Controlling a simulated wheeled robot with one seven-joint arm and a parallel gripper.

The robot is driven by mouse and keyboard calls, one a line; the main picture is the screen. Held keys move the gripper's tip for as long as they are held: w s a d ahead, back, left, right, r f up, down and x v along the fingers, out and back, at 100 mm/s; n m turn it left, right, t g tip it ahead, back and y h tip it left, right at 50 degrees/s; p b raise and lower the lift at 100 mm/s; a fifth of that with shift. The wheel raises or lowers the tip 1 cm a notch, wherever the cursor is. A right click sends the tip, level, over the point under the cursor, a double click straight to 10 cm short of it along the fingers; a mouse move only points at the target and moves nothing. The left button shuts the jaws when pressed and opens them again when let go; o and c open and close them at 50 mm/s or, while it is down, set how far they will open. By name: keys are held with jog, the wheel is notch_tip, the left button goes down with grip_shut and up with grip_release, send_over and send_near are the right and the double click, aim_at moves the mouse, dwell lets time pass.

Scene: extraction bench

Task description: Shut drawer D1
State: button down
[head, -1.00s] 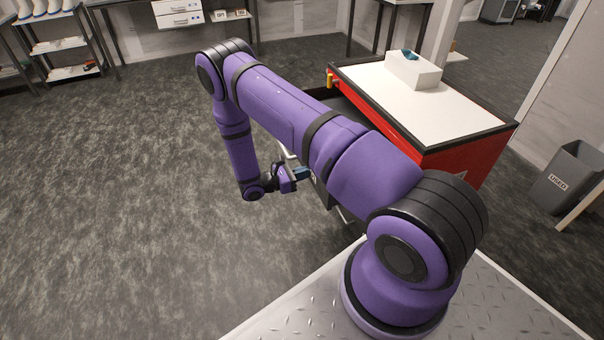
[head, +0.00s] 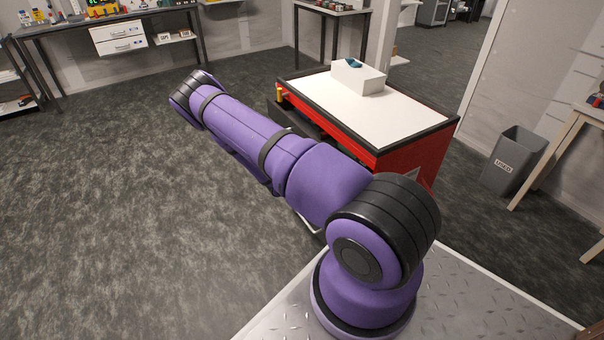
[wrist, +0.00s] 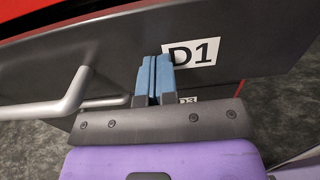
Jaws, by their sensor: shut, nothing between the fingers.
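Drawer D1 has a dark grey front (wrist: 110,45) with a white "D1" label (wrist: 193,52), large in the wrist view. Its bar handle (wrist: 62,107) is to the left of my gripper. My gripper (wrist: 153,60) is shut, with its blue fingers together and empty. The fingertips are at the drawer front, just left of the label; I cannot tell if they touch it. In the head view a drawer (head: 292,119) stands out from the red cabinet (head: 410,158). My arm hides most of its front, and my gripper is hidden there.
A white box (head: 358,78) stands on the cabinet top (head: 375,105). A grey bin (head: 517,160) stands right of the cabinet. The floor (head: 110,200) to the left is clear.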

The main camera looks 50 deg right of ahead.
jog(key=x, duration=0.6)
jog(key=shift+s+d, duration=0.1)
jog(key=shift+d, duration=0.25)
jog(key=shift+s+d, duration=0.1)
jog(key=shift+d, duration=0.25)
jog(key=shift+d+r, duration=0.1)
jog(key=v, duration=1.4)
jog(key=shift+a, duration=0.35)
